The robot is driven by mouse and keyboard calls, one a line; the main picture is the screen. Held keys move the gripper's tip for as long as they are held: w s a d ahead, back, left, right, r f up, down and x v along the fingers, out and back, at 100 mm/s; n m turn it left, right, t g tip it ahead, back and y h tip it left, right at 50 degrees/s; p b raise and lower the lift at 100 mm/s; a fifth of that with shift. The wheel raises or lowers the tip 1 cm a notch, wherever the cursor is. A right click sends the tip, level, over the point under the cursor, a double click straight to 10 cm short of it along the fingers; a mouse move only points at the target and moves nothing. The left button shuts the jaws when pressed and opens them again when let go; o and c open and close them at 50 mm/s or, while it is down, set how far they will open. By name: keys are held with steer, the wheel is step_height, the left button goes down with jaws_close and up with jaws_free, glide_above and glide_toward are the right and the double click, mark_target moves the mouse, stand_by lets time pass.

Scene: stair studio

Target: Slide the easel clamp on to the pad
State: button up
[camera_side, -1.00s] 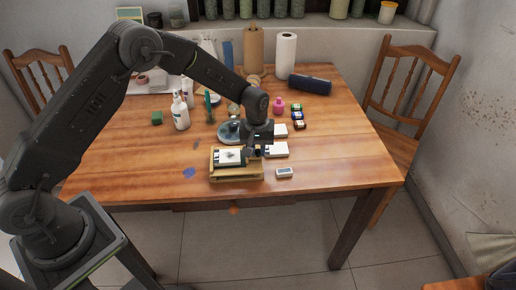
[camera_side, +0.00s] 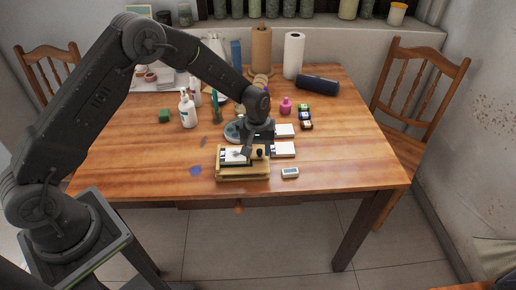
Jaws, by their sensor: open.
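A small wooden easel (camera_side: 243,177) stands near the front middle of the table. A white pad (camera_side: 232,155) with a dark mark or dark part on it lies on the easel. A small dark knobbed piece, which looks like the easel clamp (camera_side: 260,154), sits at the right end of the pad; I cannot tell whether it overlaps the pad. My gripper (camera_side: 253,146) points down just above and behind the pad and the dark piece. It is open. The fingertips are small and dark, and I cannot tell whether they touch anything.
White blocks (camera_side: 284,149) lie right of the easel, and a small grey-white box (camera_side: 290,173) lies at its front right. A round dish is partly hidden behind my gripper. White bottles (camera_side: 188,113) stand at the left. The table (camera_side: 345,165) is clear at the right.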

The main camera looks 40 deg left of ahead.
mark_target(256, 156)
step_height(256, 156, up, 14)
steer(key=shift+a+f, duration=0.15)
steer(key=shift+f, duration=0.05)
steer(key=shift+s, duration=0.1)
steer(key=s+a+r+m+t, duration=0.1)
steer(key=s+r+m+t, duration=0.2)
steer(key=s+r, duration=1.05)
steer(key=s+r+m+t, duration=0.1)
steer(key=s+m, duration=0.3)
steer(key=s, duration=1.2)
steer(key=shift+a+t, duration=0.45)
steer(key=shift+t, duration=0.25)
